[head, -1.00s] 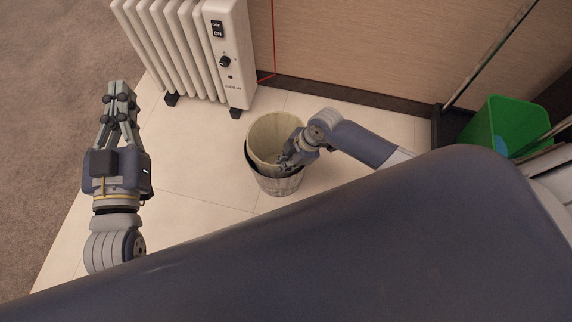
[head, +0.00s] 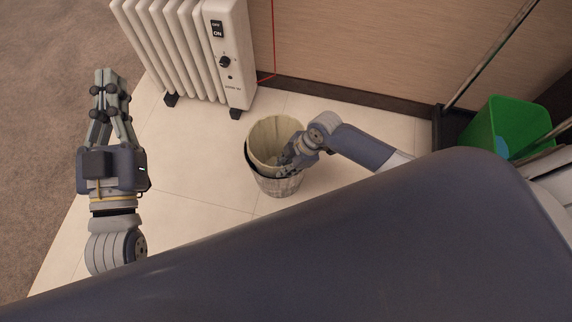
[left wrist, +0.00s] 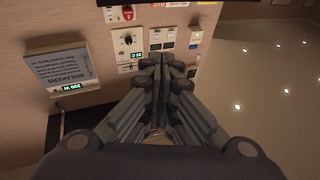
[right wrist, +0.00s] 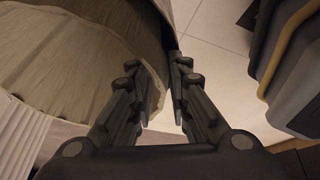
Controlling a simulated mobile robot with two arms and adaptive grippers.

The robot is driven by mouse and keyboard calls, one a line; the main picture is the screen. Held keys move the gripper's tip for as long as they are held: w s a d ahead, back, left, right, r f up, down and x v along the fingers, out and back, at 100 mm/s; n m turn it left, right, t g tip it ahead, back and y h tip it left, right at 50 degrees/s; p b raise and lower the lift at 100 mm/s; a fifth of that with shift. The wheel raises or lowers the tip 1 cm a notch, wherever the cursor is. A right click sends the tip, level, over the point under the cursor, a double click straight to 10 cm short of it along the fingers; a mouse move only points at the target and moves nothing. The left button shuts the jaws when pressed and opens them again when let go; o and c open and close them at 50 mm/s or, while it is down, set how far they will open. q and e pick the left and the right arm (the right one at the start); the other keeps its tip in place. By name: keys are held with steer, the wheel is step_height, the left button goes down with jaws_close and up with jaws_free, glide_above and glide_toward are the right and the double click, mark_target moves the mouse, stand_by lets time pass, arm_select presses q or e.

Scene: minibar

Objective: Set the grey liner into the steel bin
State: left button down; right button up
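The liner (head: 266,137), pale grey-beige, stands with its lower part inside the bin (head: 279,187) on the tiled floor. Its far rim shows above the bin's dark rim; how deep it sits I cannot tell. My right gripper (head: 283,159) is at the liner's near right rim. In the right wrist view its fingers (right wrist: 155,75) are apart, with the liner's edge (right wrist: 152,98) between them and floor visible through the gap. My left gripper (head: 106,76) is shut and empty, raised at the left, away from the bin. Its fingertips (left wrist: 160,65) meet in the left wrist view.
A white radiator (head: 185,45) stands behind the bin by the wall. A green bucket (head: 510,125) stands at the right beside a pole (head: 490,55). Bare tiles (head: 200,165) lie left of the bin. The left wrist view faces a wall panel (left wrist: 155,40).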

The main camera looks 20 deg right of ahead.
arm_select(q)
steer(key=shift+d, duration=0.1)
arm_select(e)
steer(key=shift+r, duration=0.1)
